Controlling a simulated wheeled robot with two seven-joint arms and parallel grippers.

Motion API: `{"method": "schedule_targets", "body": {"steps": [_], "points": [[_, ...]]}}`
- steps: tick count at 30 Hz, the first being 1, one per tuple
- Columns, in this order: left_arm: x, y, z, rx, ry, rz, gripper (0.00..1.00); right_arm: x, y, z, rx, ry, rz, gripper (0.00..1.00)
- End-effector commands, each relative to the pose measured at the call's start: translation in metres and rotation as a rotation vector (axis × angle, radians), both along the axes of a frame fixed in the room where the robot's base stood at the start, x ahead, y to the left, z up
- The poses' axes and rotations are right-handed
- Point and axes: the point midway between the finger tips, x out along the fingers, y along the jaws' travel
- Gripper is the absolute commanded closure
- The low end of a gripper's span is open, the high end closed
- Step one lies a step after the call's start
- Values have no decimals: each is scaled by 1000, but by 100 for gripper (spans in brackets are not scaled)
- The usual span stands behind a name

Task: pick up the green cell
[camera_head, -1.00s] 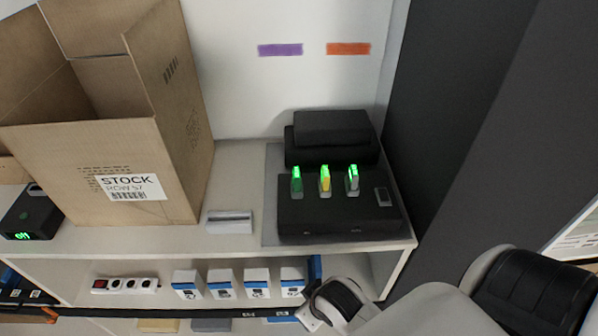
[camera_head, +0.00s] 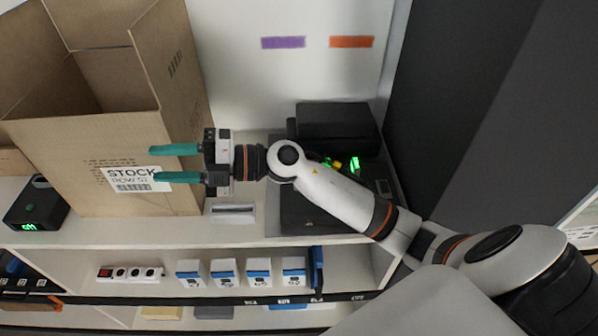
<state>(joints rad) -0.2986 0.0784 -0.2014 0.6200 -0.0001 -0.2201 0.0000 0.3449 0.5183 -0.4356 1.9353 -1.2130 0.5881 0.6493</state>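The green cell is hidden behind my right arm in this view. The charger (camera_head: 300,218) is a black block on the shelf top, partly covered by that arm. The yellow cell (camera_head: 337,167) shows only in part above the arm. A pale cell (camera_head: 354,165) with a green-lit top stands to its right. My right gripper (camera_head: 154,163) is open and empty, its two teal fingers pointing left in front of the carton's label, left of the charger. My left gripper is out of view.
An open cardboard carton (camera_head: 70,150) stands on the shelf at left, beside a black device with a green display (camera_head: 35,208). A grey-white flat box (camera_head: 232,213) lies left of the charger. A power strip (camera_head: 130,273) and several blue-white boxes (camera_head: 225,272) sit on the lower shelf.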

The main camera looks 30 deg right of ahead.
Motion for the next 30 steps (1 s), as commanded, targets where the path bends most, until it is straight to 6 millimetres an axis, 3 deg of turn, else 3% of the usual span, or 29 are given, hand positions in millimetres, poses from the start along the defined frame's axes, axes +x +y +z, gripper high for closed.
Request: {"method": "schedule_targets", "body": {"steps": [2,5,9,12,15,18,23,30], "points": [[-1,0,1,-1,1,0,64,2,-2,-23,-264,-23,120,60],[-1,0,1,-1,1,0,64,10,-30,-59,-614,26,214,60],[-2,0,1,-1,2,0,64,26,-112,-90,-1076,203,221,60],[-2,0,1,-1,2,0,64,32,-175,-90,-1323,366,164,60],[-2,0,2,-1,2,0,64,32,-224,-80,-1486,511,96,60],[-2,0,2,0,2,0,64,28,-253,-71,-1575,609,45,60],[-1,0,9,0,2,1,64,25,-268,-78,-1620,672,21,60],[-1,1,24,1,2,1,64,24,-267,-118,-1617,668,25,60]]}}
